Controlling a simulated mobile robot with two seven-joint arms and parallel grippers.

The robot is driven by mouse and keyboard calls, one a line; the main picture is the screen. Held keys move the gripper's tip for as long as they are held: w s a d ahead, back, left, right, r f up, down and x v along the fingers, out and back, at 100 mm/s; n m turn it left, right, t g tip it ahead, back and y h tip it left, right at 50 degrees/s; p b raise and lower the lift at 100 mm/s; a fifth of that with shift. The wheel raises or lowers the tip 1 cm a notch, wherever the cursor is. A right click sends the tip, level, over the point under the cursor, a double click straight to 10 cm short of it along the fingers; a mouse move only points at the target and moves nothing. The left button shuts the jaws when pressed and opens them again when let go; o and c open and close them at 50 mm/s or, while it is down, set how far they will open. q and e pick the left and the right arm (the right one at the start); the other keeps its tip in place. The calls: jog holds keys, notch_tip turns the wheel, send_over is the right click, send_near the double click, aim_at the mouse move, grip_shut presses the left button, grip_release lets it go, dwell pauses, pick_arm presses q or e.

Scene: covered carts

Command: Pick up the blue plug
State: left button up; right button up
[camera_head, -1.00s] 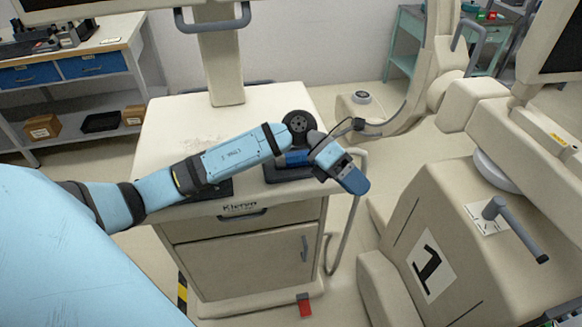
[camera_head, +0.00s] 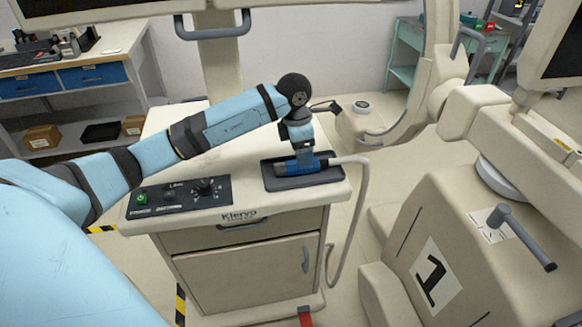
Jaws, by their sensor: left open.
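The blue plug (camera_head: 287,168) lies in a dark shallow tray (camera_head: 283,185) on top of the beige cart (camera_head: 236,203). A pale grey cable (camera_head: 362,190) leads from its right end over the cart's right edge and down. My left gripper (camera_head: 305,160) points down at the plug from above. It is open, with its fingertips at the middle of the plug. I cannot tell whether the fingers touch it. They hide part of the plug. My right gripper is not in view.
A control panel (camera_head: 180,197) with a green button and knobs sits left of the tray. The cart's column and blue-grey handle (camera_head: 212,25) stand behind. A bench with boxes (camera_head: 42,138) is at the left back.

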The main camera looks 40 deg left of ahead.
aim_at(289, 168)
pick_arm(q)
jog(key=f, duration=0.3)
jog(key=f+p, duration=0.1)
jog(key=f, duration=0.1)
jog(key=shift+w+f, duration=0.3)
jog(key=shift+w, duration=0.05)
jog(key=c, duration=1.1)
